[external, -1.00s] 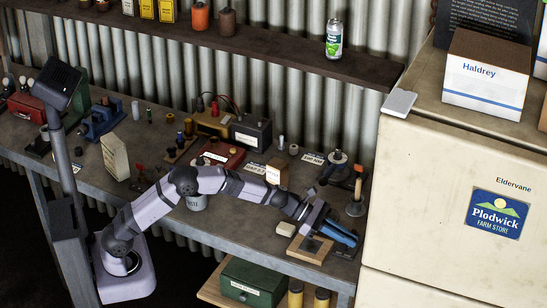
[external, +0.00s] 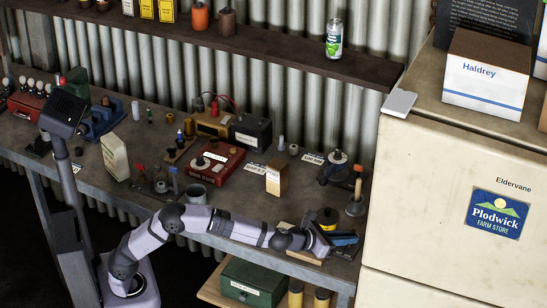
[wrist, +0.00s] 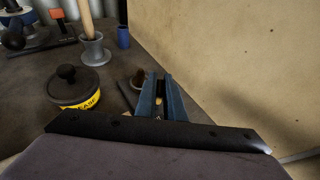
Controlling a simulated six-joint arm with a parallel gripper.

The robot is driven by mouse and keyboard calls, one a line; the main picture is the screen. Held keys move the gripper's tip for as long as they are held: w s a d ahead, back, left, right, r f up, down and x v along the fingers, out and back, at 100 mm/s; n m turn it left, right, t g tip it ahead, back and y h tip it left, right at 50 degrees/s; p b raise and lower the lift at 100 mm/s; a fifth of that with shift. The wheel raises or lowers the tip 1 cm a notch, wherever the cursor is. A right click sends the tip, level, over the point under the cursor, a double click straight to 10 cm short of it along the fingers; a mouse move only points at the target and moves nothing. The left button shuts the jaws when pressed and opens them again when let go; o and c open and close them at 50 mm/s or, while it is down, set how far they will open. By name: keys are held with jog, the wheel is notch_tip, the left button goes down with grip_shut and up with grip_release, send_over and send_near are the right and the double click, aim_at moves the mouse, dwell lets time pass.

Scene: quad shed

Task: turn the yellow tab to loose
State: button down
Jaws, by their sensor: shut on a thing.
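My gripper (external: 345,240), with blue fingers, is low over the front right of the bench, beside the cream cabinet. In the wrist view its fingers (wrist: 163,84) are close together and shut on a small part hidden between them. A light wooden board (external: 304,257) lies under the gripper, mostly covered by my arm.
A black and yellow tin (external: 327,218) with a knobbed lid stands just behind the gripper, left of the fingers in the wrist view (wrist: 75,88). A grey stand with a wooden handle (external: 355,206) is farther back. The cream cabinet (external: 425,190) closes off the right.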

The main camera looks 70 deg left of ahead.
jog(key=n+y+p, duration=0.1)
jog(key=y+p, duration=0.1)
jog(key=r+n+g+y+p, duration=0.1)
jog(key=n+y+p, duration=0.1)
jog(key=p, duration=0.1)
jog(key=shift+w+d+p, duration=0.1)
jog(key=shift+p, duration=0.2)
jog(key=n+g+y+p, duration=0.1)
jog(key=n+y+p, duration=0.1)
jog(key=p, duration=0.4)
jog(key=shift+n+p, duration=0.4)
jog(key=shift+p, duration=0.55)
jog(key=shift+f+g+y+p, duration=0.25)
jog(key=shift+g+y+p, duration=0.05)
jog(key=shift+y+p, duration=0.1)
jog(key=c, duration=1.9)
grip_release()
jog(key=shift+f, duration=0.15)
jog(key=shift+o, duration=0.2)
jog(key=shift+b+v, duration=1.05)
jog(key=shift+v, duration=2.6)
